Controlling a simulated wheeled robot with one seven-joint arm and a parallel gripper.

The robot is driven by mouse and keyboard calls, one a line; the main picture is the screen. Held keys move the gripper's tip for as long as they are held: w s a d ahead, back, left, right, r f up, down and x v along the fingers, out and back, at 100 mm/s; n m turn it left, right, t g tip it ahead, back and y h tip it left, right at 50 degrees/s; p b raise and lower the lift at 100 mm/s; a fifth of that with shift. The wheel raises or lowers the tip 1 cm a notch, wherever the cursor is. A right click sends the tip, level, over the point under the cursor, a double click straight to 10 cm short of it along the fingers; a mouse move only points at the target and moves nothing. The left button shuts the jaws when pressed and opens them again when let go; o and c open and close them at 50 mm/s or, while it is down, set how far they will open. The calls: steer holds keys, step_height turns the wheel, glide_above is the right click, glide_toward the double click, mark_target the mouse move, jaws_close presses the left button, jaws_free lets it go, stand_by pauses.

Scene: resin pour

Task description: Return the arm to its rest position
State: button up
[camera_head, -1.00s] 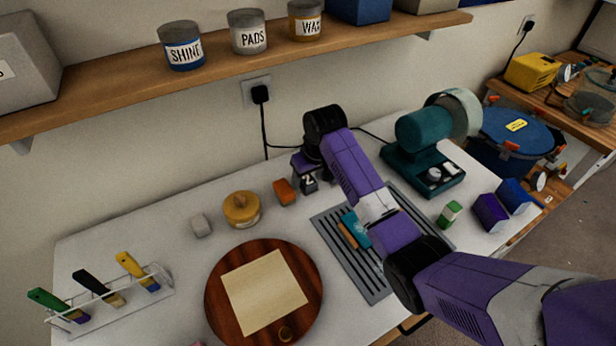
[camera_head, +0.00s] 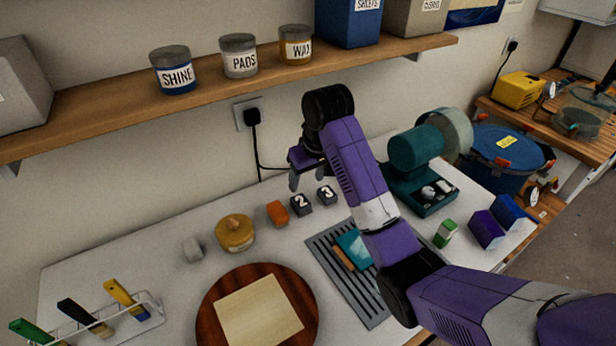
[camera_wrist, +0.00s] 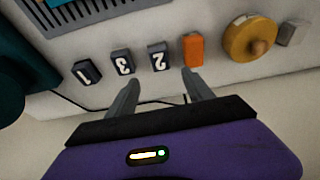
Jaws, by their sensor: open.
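My gripper (camera_head: 306,174) is open and empty in the head view, raised above the back of the table near the wall socket. My purple arm reaches across the right part of the table. In the wrist view, the two fingers of my gripper (camera_wrist: 162,92) stand apart. Past them, on the table, are the dark block marked 2 (camera_wrist: 158,57), the dark block marked 3 (camera_wrist: 122,62), the dark block marked 1 (camera_wrist: 87,72) and the orange block (camera_wrist: 194,50). The block marked 2 also shows in the head view (camera_head: 300,203), below my gripper.
The wooden shelf (camera_head: 110,108) with jars overhangs the back. A teal grinder-like machine (camera_head: 415,165) stands right of my arm. A grey slotted mat (camera_head: 372,312) lies under the arm. A yellow lidded pot (camera_head: 235,232), a round wooden board (camera_head: 210,310) and a brush rack (camera_head: 150,318) stand left.

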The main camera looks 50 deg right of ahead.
steer(key=shift+s+r, duration=0.2)
steer(key=shift+r, duration=0.45)
steer(key=w+r+t+h, duration=0.2)
steer(key=w+r+t, duration=0.3)
steer(key=w+t, duration=0.3)
steer(key=s+a+f+t+h+b, duration=0.1)
steer(key=s+a+f+t, duration=0.15)
steer(key=s+a, duration=0.5)
steer(key=s+a+f+t, duration=0.1)
steer(key=s+a+t, duration=0.2)
steer(key=s+a, duration=0.4)
steer(key=s+a+f+n+y, duration=0.1)
steer(key=s+a, duration=0.2)
steer(key=s, duration=0.7)
steer(key=s+a+f+n+g+y+b, duration=0.1)
steer(key=s+a, duration=0.2)
steer(key=s, duration=0.7)
steer(key=s+a+f+n+g+y, duration=0.1)
steer(key=s+a+f+y, duration=0.1)
steer(key=s, duration=0.8)
steer(key=shift+a+b, duration=0.3)
steer(key=shift+a, duration=0.45)
